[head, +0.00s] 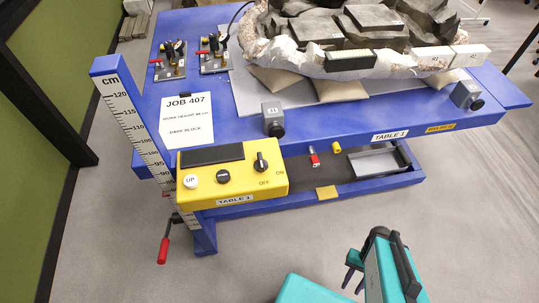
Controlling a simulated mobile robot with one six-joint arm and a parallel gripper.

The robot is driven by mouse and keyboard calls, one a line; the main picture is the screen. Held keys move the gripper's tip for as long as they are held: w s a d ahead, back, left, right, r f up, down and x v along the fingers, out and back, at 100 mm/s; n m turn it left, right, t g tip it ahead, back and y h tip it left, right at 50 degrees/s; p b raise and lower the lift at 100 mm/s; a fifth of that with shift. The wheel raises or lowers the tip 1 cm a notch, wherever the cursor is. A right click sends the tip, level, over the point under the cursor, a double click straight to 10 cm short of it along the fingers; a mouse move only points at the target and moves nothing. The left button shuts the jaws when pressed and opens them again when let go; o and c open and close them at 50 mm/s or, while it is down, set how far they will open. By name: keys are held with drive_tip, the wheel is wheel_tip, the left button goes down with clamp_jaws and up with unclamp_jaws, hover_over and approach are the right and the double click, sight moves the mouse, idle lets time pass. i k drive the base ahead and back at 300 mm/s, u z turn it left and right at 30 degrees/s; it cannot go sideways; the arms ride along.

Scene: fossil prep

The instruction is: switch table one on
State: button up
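The yellow control box (232,176), labelled TABLE 1, is fixed at the front left of the blue table (350,132). On its top are a dark blank display (212,155), a white UP button (191,181), a black button (223,176) and a black rotary knob (261,162). ON and OFF are printed beside the knob; I cannot tell surely which mark it points to. My gripper (352,283) is at the lower right, in front of the table and well apart from the box. Its two dark fingers are spread, with nothing seen between them.
A large fossil block (360,45) lies on the table. A job sheet (188,119) and a height scale (135,125) are left. A red-handled crank (163,248) sticks out below the box. A lower shelf holds a grey tray (378,162). The floor in front is clear.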

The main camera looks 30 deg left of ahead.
sight(261, 165)
drive_tip(key=z, duration=0.1)
drive_tip(key=k, duration=2.5)
drive_tip(key=u, duration=0.65)
drive_tip(key=i, duration=1)
drive_tip(key=u, duration=0.05)
